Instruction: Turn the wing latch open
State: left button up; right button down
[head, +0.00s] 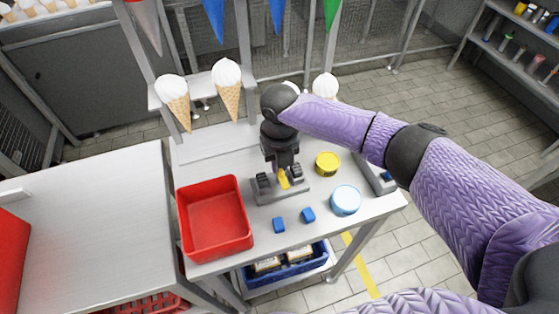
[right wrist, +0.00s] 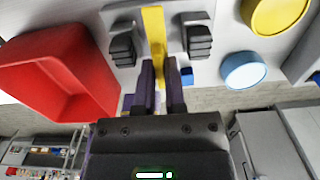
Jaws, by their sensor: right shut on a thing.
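The yellow wing latch (head: 284,182) stands on a grey base plate (head: 270,196) on the light table. In the right wrist view the latch (right wrist: 154,30) is a narrow upright yellow bar, its lower part between my fingers. My right gripper (head: 282,170) reaches down over the plate and is shut on the latch. Its two dark fingers (right wrist: 161,68) lie close together in the right wrist view and partly hide the latch. Black ribbed blocks (right wrist: 122,46) flank the latch, one on each side, apart from the fingers. My left gripper is not in view.
A red bin (head: 214,240) stands left of the plate. Ice cream cones (head: 227,88) stand behind. A second table (head: 95,215) is at left.

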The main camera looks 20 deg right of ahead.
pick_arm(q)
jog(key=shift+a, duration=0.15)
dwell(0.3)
pick_arm(e)
jog(key=c, duration=0.7)
grip_release()
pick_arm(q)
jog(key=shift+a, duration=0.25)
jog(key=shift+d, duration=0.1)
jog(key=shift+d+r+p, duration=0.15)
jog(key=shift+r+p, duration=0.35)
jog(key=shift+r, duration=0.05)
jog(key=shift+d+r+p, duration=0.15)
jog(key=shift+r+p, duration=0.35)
pick_arm(e)
notch_tip(320, 180, up, 10)
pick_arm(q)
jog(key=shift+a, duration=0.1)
